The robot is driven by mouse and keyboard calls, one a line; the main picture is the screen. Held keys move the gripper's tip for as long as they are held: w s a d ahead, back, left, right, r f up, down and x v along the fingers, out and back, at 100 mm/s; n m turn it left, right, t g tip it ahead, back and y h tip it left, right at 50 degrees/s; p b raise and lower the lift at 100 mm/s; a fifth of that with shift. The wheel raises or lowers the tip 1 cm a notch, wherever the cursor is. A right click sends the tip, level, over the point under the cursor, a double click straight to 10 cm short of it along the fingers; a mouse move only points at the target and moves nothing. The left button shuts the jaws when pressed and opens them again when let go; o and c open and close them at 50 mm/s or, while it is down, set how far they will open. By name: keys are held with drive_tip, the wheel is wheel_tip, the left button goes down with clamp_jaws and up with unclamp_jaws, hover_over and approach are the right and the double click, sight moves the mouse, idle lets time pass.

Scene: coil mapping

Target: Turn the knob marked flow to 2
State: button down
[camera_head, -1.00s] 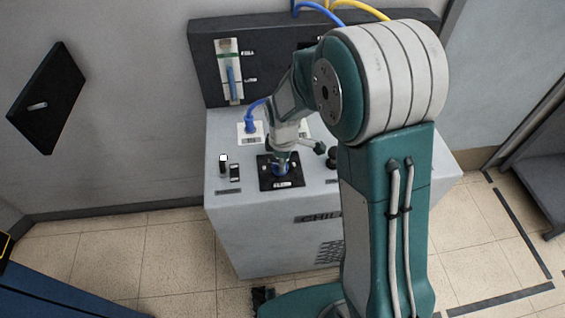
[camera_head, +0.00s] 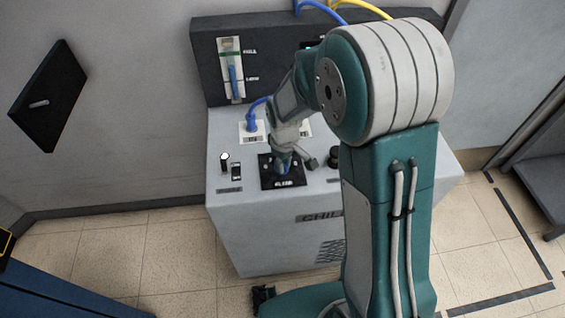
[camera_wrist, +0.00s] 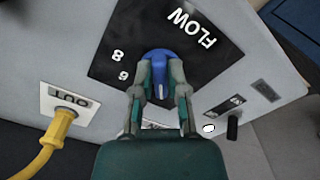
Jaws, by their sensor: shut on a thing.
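The flow knob (camera_wrist: 159,66) is blue and sits on a black plate (camera_wrist: 213,62) marked FLOW in the wrist view. The digits 8 and 6 show on the plate left of the knob; other marks are hidden by my gripper, and I cannot tell the knob's setting. My gripper (camera_wrist: 160,85) is shut on the knob, one finger on each side. In the head view, my gripper (camera_head: 283,165) points down onto the black plate (camera_head: 268,182) on top of the grey chiller, and the knob is mostly hidden.
The grey chiller (camera_head: 260,225) carries a sight gauge (camera_head: 231,70) on its back panel. A blue hose (camera_head: 257,106) and a yellow hose (camera_wrist: 55,142) plug into its top. A black knob (camera_head: 334,157) and small switches (camera_head: 236,171) flank the plate.

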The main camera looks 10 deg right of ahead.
drive_tip(key=shift+s+d+f+m, duration=0.1)
drive_tip(key=shift+s+d+m, duration=0.1)
drive_tip(key=shift+m, duration=0.1)
drive_tip(key=c, duration=0.7)
unclamp_jaws()
drive_tip(key=shift+o, duration=0.2)
drive_tip(key=shift+d, duration=0.1)
drive_tip(key=shift+w, duration=0.1)
drive_tip(key=shift+a+r, duration=0.2)
drive_tip(key=shift+r, duration=0.05)
wheel_tip(320, 180, up, 12)
drive_tip(key=shift+f, duration=0.25)
drive_tip(key=shift+d, duration=0.1)
